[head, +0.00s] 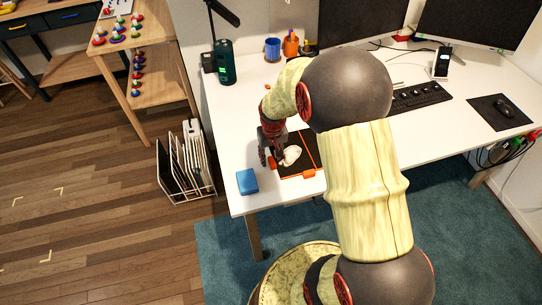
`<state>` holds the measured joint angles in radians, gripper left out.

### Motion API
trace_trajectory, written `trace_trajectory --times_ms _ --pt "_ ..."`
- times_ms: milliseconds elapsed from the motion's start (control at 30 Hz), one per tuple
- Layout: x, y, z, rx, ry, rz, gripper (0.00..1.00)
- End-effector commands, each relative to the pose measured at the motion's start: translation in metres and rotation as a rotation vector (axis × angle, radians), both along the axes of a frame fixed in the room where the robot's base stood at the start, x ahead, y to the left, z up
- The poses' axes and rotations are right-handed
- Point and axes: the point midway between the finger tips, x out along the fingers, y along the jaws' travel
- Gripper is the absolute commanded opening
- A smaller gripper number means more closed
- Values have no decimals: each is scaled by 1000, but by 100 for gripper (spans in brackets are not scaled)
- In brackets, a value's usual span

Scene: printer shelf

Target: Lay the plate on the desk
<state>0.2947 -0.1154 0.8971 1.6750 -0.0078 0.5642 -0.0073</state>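A dark, flat plate (301,168) with orange trim shows at the left part of the white desk (262,203). I cannot tell whether it rests on the desktop or is held just above it. A small white rounded object (291,155) shows on the plate. My gripper (272,160) points down at the plate's left edge, low over the desk. Its fingers are small and dark here, and whether they are closed on the plate is unclear. My arm hides the plate's right side.
A blue block (247,181) lies near the desk's front left corner. A dark green bottle (225,62), a blue cup (273,49) and an orange cup (291,44) stand behind. A keyboard (420,96) is right. A rack (186,164) stands on the floor left.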

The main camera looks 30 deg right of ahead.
Motion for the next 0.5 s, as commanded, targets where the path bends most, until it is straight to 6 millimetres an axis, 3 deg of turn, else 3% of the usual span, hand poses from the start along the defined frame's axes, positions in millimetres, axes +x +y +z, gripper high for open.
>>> trace_trajectory --times_ms 167,500 --pt "-1 0 15 0 -1 0 34" --pt "-8 3 83 -1 -3 0 34"
